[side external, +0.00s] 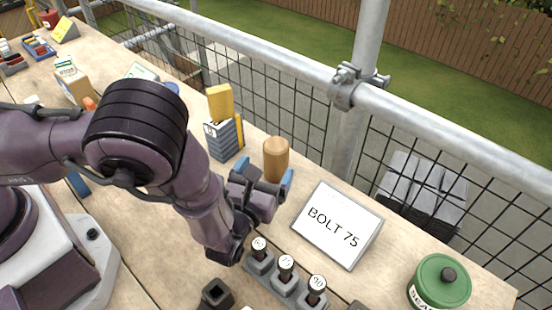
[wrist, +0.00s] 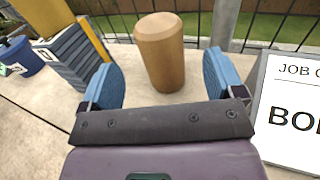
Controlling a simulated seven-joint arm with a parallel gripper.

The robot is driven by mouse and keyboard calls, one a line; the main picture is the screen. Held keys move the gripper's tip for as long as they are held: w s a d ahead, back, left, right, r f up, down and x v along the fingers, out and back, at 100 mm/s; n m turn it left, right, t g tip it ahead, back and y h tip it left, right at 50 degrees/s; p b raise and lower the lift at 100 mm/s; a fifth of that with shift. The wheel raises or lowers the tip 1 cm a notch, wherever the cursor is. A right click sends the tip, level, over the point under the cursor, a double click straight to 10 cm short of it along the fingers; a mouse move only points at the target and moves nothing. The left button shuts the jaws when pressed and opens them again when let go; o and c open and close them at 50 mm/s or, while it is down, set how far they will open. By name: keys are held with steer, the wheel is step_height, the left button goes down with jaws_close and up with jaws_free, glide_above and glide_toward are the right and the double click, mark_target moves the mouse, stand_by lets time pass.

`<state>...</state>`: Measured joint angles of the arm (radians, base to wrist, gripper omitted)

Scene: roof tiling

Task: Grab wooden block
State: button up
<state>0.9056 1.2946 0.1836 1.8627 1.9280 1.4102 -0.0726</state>
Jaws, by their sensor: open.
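The wooden block (side external: 275,160) is a light brown upright cylinder standing on the plywood bench near the fence side. In the wrist view the wooden block (wrist: 161,52) stands upright ahead of my gripper, centred between the two fingers. My gripper (side external: 266,174) is open, with its blue-padded fingers spread. In the wrist view my gripper (wrist: 165,82) shows one blue pad to the left and one to the right of the block. Gaps show on both sides, and the pads do not appear to touch it. The block's foot is visible in the wrist view.
A grey-and-yellow stack (side external: 224,136) stands left of the block. A "BOLT 75" sign (side external: 337,224) stands to the right. Labelled bolts in a grey holder (side external: 285,279) are at the front. A green tin (side external: 439,283) is at the right. A mesh fence and rail (side external: 300,62) run behind.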

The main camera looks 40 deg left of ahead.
mark_target(271, 161)
steer(key=shift+x, duration=3.15)
steer(key=shift+c, duration=0.4)
steer(key=shift+r, duration=0.1)
steer(key=c, duration=1)
